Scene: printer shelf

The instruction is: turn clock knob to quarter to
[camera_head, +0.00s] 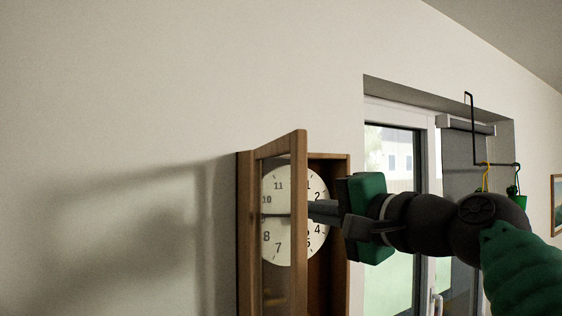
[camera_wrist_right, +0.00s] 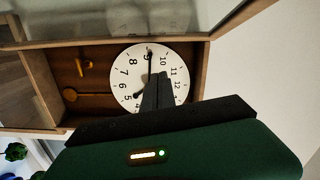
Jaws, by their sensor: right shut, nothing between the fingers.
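The clock is a wooden wall case (camera_head: 244,230) with a round white dial (camera_head: 279,235), and its glazed door (camera_head: 300,240) stands open toward me. In the wrist view the dial (camera_wrist_right: 140,72) appears turned on its side. One long dark hand (camera_wrist_right: 150,64) points at the 9. A shorter hand (camera_wrist_right: 139,93) points down-left, near the 5. My right gripper (camera_head: 312,208) reaches in from the right, in front of the dial's middle. Its fingers (camera_wrist_right: 158,76) are shut and empty, covering part of the dial centre. Contact with a hand or knob cannot be told. My left gripper is out of view.
The open door stands left of my right gripper. A window (camera_head: 395,150) lies behind my right arm. A black hook rail (camera_head: 472,130) with hanging items is at right.

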